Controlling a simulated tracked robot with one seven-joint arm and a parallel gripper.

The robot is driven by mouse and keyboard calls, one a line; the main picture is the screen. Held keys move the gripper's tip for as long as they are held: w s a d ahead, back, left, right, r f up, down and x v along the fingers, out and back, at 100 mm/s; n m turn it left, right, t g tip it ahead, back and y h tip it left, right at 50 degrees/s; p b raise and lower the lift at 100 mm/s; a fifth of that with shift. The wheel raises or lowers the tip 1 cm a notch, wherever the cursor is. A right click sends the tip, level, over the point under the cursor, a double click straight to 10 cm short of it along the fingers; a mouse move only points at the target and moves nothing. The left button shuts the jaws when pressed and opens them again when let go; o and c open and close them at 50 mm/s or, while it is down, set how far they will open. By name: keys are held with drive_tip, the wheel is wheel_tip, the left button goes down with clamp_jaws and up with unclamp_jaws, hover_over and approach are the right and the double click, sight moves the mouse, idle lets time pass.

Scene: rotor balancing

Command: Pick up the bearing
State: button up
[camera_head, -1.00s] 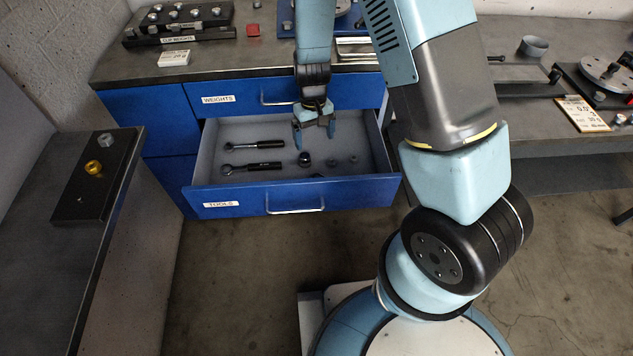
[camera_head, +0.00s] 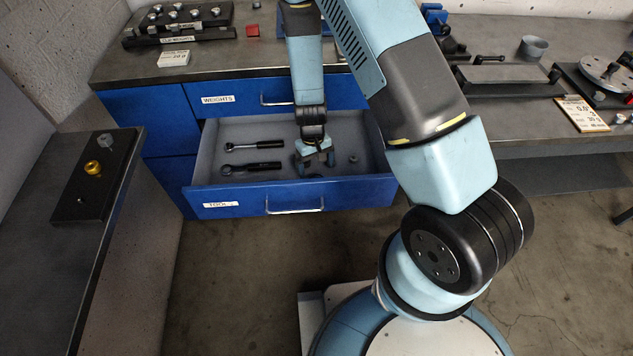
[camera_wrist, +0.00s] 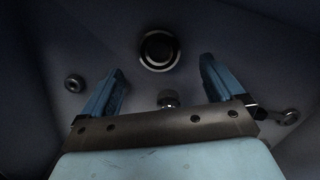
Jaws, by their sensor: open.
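My gripper (camera_head: 314,163) is open and points down inside the open blue drawer (camera_head: 365,191) labelled TOOLS. In the wrist view, a round dark piece with a lighter ring, which looks like the bearing (camera_wrist: 158,50), lies just past the fingertips, roughly centred between my spread fingers (camera_wrist: 161,70). It does not look gripped. A small round piece (camera_wrist: 168,98) shows nearer the palm, between the fingers. In the head view my gripper hides most of what lies beneath it, so I cannot make out the bearing there.
Two black-handled ratchets (camera_head: 252,168) lie left of my gripper in the drawer. A small grey round part (camera_head: 353,158) lies to its right and shows in the wrist view (camera_wrist: 73,83). The drawer walls surround the gripper. The worktop (camera_head: 230,63) is above behind.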

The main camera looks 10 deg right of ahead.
sight(317, 176)
drive_tip(key=shift+s+d+f, duration=0.1)
drive_tip(key=shift+s+f, duration=0.05)
drive_tip(key=shift+f, duration=1.2)
drive_tip(key=shift+s+d+f, duration=0.1)
drive_tip(key=shift+s+f, duration=0.05)
drive_tip(key=shift+f, duration=1.15)
drive_tip(key=c, duration=1.3)
drive_tip(key=shift+o, duration=0.2)
drive_tip(key=shift+r, duration=0.1)
